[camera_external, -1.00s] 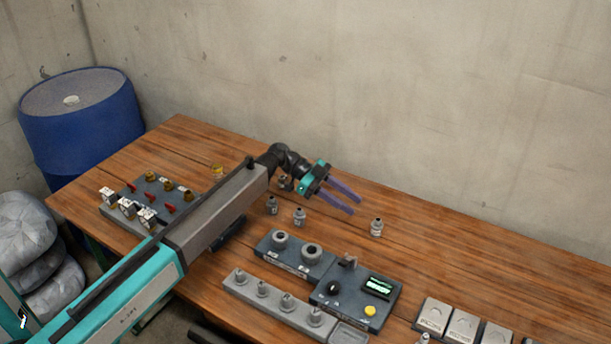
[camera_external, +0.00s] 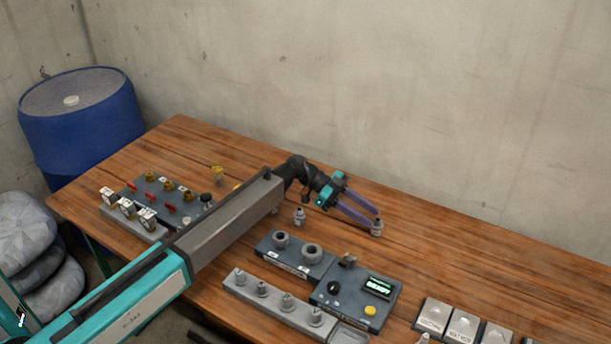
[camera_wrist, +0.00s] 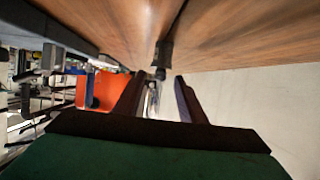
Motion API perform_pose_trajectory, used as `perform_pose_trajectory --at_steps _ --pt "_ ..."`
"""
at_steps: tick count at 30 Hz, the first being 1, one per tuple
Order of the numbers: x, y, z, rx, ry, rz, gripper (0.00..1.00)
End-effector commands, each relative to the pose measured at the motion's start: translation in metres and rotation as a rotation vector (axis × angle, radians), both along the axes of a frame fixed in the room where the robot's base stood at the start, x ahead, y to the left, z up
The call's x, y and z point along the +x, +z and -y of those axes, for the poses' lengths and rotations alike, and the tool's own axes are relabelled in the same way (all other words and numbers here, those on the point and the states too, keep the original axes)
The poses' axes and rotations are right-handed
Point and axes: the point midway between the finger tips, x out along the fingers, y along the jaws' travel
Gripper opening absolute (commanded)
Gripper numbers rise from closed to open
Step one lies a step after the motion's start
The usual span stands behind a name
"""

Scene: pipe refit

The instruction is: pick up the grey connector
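A small grey connector (camera_external: 377,229) stands upright on the wooden table, right of the table's middle. My gripper (camera_external: 371,222) has its two purple fingers reaching to this connector, one on its far side and one near it. In the wrist view, my gripper (camera_wrist: 158,85) shows its fingers spread apart. A dark upright piece (camera_wrist: 163,58), seemingly the connector, shows just beyond and between the fingertips. I cannot tell whether the fingers touch it. Another similar grey connector (camera_external: 300,217) stands to the left, below my wrist.
A grey panel with two round sockets (camera_external: 295,254) and a control box with a lit display (camera_external: 345,298) lie in front. A strip of grey fittings (camera_external: 270,300) lies nearer. A valve board (camera_external: 165,198) is at left. The table's back right is clear.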

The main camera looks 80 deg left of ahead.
Motion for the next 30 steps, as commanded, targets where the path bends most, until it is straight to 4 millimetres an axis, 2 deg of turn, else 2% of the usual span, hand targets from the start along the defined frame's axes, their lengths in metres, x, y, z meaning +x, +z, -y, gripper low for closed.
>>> perform_pose_trajectory --at_steps 11,29,30 --pt "0.029 -0.015 0.024 0.000 -0.001 0.000 0.37" --pt "0.030 -0.017 0.025 0.000 0.000 0.000 0.37" --pt "0.030 -0.017 0.025 0.000 0.000 0.000 0.32"
